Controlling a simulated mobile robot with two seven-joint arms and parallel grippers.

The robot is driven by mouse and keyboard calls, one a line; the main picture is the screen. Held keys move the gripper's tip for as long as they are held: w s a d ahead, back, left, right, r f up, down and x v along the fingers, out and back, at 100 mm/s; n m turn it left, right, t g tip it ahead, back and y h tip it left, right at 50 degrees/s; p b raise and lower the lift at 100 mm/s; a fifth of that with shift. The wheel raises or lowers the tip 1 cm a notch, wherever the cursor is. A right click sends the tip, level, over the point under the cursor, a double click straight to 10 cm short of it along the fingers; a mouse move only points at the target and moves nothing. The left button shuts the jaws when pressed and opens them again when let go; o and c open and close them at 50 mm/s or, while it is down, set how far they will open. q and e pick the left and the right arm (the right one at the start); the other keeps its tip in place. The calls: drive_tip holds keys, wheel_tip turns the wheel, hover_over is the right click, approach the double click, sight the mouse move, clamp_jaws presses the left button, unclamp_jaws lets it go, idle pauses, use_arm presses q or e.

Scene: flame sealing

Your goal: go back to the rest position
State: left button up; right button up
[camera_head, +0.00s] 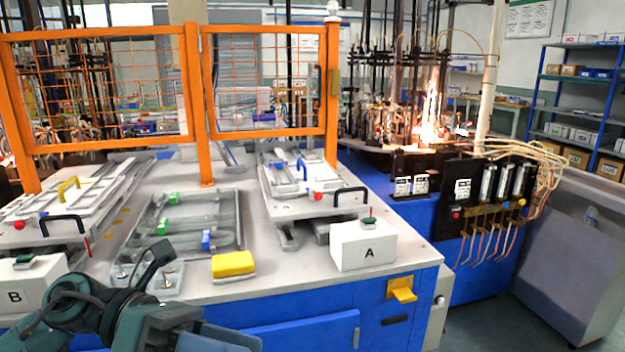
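Part of one of my arms, in dark teal with black cables, shows at the bottom left of the head view, in front of the workbench's front edge. I see no fingertips on it, and its gripper cannot be made out. My other arm is out of view. The workbench (300,290) has a grey top and a blue front. No object is seen held.
On the bench are box A (365,243), box B (30,285), a yellow sponge-like block (233,264), a metal tray (239,222) with green and blue pieces, and two fixtures with handles. An orange mesh guard (206,110) stands behind. Burning flames (430,115) show at back right.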

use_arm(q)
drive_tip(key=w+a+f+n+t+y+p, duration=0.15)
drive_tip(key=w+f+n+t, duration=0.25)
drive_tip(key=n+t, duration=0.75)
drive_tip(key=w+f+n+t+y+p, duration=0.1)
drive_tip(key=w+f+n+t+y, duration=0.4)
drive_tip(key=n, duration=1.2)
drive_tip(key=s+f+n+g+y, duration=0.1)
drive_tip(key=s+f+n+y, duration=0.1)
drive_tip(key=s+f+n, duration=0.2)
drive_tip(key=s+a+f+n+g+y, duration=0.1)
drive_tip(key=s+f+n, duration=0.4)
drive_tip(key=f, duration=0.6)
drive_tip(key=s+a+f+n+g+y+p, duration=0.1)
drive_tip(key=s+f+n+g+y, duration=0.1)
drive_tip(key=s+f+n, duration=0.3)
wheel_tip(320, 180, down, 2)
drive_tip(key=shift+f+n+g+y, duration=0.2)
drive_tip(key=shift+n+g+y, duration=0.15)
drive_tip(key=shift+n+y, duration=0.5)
